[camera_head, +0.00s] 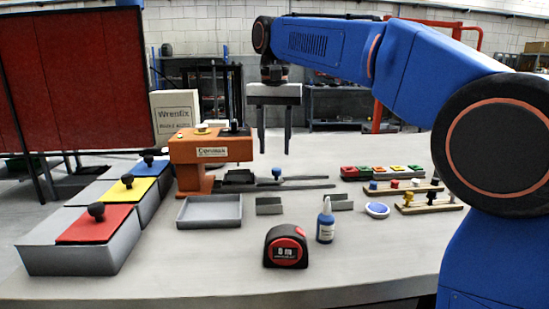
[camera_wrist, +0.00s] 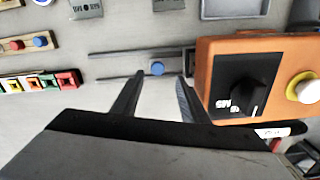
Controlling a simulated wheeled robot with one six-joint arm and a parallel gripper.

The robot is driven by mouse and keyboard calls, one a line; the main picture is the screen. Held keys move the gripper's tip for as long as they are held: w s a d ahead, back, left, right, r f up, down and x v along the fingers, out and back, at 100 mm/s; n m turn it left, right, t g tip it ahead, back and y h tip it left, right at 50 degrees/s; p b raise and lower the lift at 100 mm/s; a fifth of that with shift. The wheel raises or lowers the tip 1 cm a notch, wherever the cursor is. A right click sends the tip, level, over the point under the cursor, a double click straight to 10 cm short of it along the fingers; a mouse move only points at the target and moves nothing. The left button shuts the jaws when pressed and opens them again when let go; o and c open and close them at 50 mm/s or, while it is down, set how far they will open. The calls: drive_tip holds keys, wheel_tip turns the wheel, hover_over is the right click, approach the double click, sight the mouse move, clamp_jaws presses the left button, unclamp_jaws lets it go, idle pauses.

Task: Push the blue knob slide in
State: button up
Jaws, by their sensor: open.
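The blue knob (camera_head: 276,172) stands on a dark slide rail (camera_head: 300,186) on the table, to the right of the orange machine. The blue knob also shows in the wrist view (camera_wrist: 157,68), between my fingertips in the picture. The rail runs left and right of it there. My gripper (camera_head: 274,150) is open and empty, fingers pointing down, above the table near the knob. In the wrist view its two dark fingers (camera_wrist: 161,76) are apart. I cannot tell the exact height gap between fingertips and knob.
The orange machine (camera_head: 211,151) stands left of the slide; its black dial (camera_wrist: 241,90) is close to my right finger in the wrist view. A grey tray (camera_head: 209,210), glue bottle (camera_head: 326,222), tape measure (camera_head: 286,247) and coloured-button strip (camera_head: 381,172) surround it. The front right table is clear.

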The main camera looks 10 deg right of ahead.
wheel_tip(320, 180, up, 6)
drive_tip(key=shift+r, duration=0.25)
idle(0.4)
